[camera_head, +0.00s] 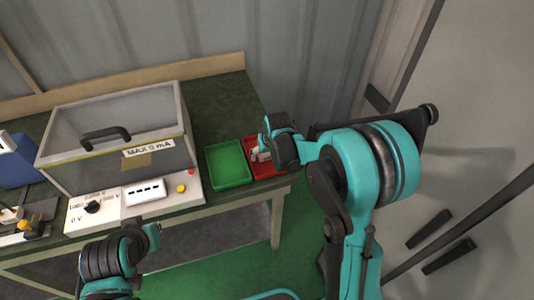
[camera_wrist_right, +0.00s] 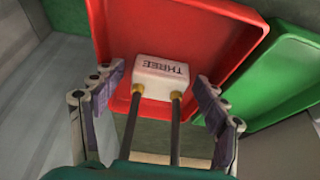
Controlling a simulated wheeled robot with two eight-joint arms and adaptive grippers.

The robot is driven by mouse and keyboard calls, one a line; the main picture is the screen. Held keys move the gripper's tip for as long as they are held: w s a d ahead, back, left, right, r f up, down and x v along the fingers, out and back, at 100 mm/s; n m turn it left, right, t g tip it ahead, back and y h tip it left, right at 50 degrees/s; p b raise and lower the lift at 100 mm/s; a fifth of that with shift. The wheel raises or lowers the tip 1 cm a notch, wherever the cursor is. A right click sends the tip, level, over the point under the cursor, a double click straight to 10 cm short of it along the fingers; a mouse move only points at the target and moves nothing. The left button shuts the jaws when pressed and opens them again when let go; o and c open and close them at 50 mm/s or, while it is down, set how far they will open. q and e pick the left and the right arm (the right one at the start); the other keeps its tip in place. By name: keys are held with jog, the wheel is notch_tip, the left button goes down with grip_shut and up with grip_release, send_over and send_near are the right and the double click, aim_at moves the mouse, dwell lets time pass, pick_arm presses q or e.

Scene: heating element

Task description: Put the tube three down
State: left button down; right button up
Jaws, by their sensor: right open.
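Tube three is a white block (camera_wrist_right: 163,78) lettered THREE, with two dark rods on brass collars. In the right wrist view it is over the red tray (camera_wrist_right: 110,40), its rods running back toward my palm. My right gripper (camera_wrist_right: 157,100) is open, its fingers apart on either side of the tube with a gap at each side. I cannot tell whether the block touches the tray floor. In the head view my right gripper (camera_head: 266,148) is at the red tray (camera_head: 268,169), and a small whitish part of the tube shows beneath it.
An empty green tray (camera_head: 229,166) stands directly left of the red one on the dark bench (camera_head: 222,105). Further left is a clear-lidded box (camera_head: 115,135) marked MAX 5 mA with a control panel. The wall is behind the bench.

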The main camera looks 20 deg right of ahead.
jog(key=shift+r, duration=0.25)
jog(key=p+v, duration=0.4)
jog(key=v, duration=0.7)
jog(key=s+r+t, duration=0.1)
jog(key=s+r, duration=0.2)
jog(key=s, duration=0.7)
jog(key=s+r+t, duration=0.1)
jog(key=s+r, duration=0.2)
jog(key=s, duration=0.7)
jog(key=shift+s+a+t+p, duration=0.3)
jog(key=shift+a+t, duration=0.05)
jog(key=shift+t, duration=0.05)
